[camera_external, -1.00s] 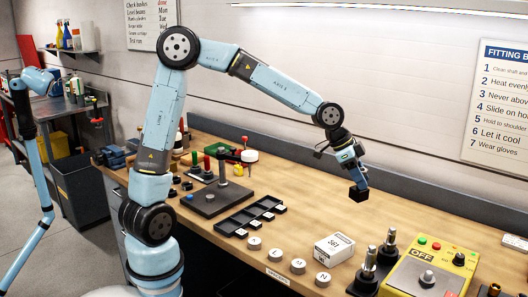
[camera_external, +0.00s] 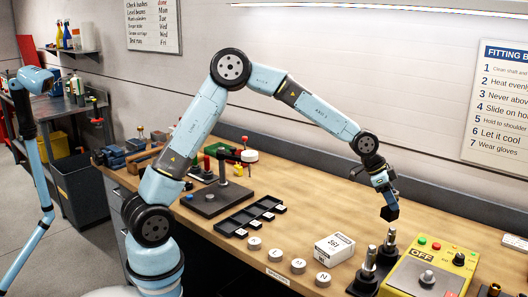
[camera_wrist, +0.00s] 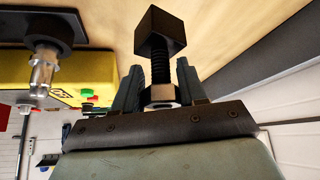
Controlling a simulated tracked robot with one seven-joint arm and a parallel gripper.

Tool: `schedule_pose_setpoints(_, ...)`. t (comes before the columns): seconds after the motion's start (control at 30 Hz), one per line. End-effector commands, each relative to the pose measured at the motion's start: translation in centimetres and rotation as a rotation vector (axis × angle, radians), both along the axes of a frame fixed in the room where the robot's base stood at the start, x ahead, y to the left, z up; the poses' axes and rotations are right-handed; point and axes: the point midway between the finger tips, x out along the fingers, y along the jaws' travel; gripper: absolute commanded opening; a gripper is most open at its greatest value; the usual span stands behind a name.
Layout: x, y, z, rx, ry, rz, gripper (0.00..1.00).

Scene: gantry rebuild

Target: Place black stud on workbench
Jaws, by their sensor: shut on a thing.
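My gripper (camera_external: 388,192) is shut on the black stud. The black stud shows a black cube-shaped head (camera_external: 390,212) hanging below the fingers, above the wooden workbench (camera_external: 330,205). In the wrist view the fingers of my gripper (camera_wrist: 159,95) close on the stud's metal hex part, and a dark threaded shank (camera_wrist: 161,68) leads to the black block (camera_wrist: 160,32). The stud is apart from the bench top, just behind two silver posts. Its exact height is hard to tell.
Two silver posts (camera_external: 370,258) stand on a dark base, beside the yellow control box (camera_external: 428,272). A white box (camera_external: 334,248), round white knobs (camera_external: 298,266) and a black slotted tray (camera_external: 240,222) lie further left. The back middle of the bench is clear.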

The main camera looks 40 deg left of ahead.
Motion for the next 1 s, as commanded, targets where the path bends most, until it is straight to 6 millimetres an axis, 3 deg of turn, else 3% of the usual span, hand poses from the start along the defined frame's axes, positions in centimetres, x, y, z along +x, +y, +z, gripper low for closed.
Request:
schedule_pose_setpoints(0.37, 1.4, -1.1, -2.0, -0.001, 0.000, 0.000, 0.00)
schedule_pose_setpoints(0.6, 1.5, -1.1, -4.9, 0.000, -0.002, 0.000, 0.00)
schedule_pose_setpoints(0.83, 1.5, -1.1, -5.1, -0.001, -0.002, 0.000, 0.00)
schedule_pose_setpoints(0.87, 1.5, -1.1, -5.2, -0.001, -0.001, 0.001, 0.44)
schedule_pose_setpoints(1.0, 1.5, -1.1, -5.2, -0.001, -0.001, 0.001, 0.57)
